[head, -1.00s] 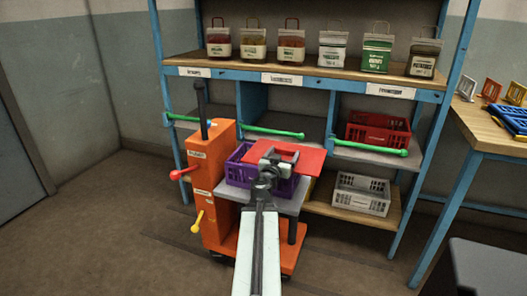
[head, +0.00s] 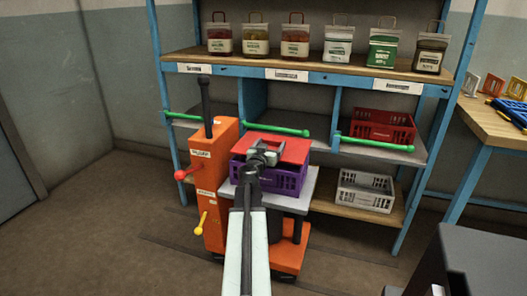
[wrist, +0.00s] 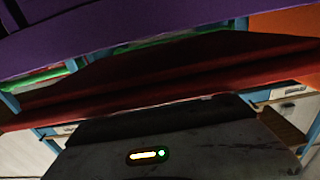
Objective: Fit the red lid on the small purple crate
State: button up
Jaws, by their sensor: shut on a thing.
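The red lid (head: 287,147) is held by my gripper (head: 264,153), which is shut on it near its front edge. The lid lies over the small purple crate (head: 288,181), roughly lined up with it, in the head view. In the wrist view the lid (wrist: 200,80) crosses the middle as a dark red band, with the purple crate (wrist: 150,22) at the top. A strip of background shows between them there, so they look apart on that side. The far rim of the crate is hidden under the lid.
The crate stands on the grey platform (head: 298,203) of an orange lift cart (head: 214,165). Behind is a blue shelf with pouches, green bars (head: 375,144), a red crate (head: 380,127) and a white crate (head: 365,190). A workbench (head: 500,130) stands right.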

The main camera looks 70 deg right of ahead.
jog(key=f, duration=0.1)
jog(key=f+b, duration=0.1)
jog(key=shift+s+f, duration=0.3)
jog(key=shift+f, duration=0.05)
jog(key=shift+w, duration=0.3)
jog(key=shift+w+a+r, duration=0.15)
jog(key=shift+w, duration=0.05)
jog(key=shift+f+b, duration=0.6)
jog(key=shift+f, duration=0.05)
jog(key=o, duration=1.5)
jog(key=shift+r, duration=0.1)
jog(key=shift+c, duration=0.2)
